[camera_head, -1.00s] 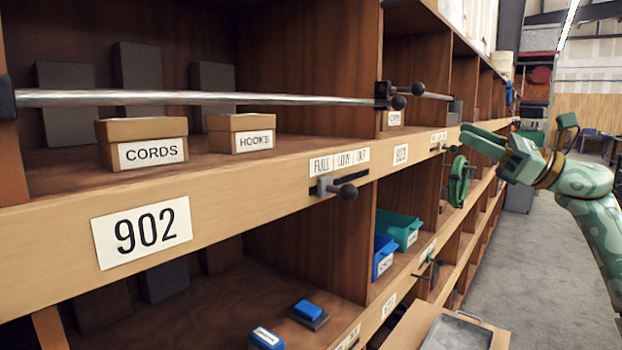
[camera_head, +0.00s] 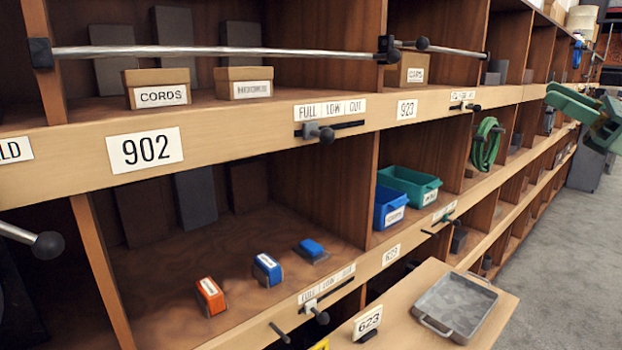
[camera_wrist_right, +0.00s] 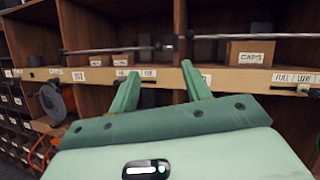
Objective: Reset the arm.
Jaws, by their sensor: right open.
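My right gripper (camera_head: 580,104) shows at the right edge of the head view, cut off by the frame. It is green, open and empty, out over the aisle in front of the shelving. In the right wrist view, its two fingers (camera_wrist_right: 162,92) stand apart with nothing between them, pointing toward the shelf front. My left gripper is not in view.
Wooden shelving (camera_head: 240,115) fills the left and middle, with metal bars (camera_head: 210,51) and black-knobbed sliders (camera_head: 326,136) sticking out. A pulled-out board holds a metal tray (camera_head: 458,303). Blue (camera_head: 392,207) and green (camera_head: 409,187) bins sit inside. The grey aisle floor (camera_head: 560,255) is clear.

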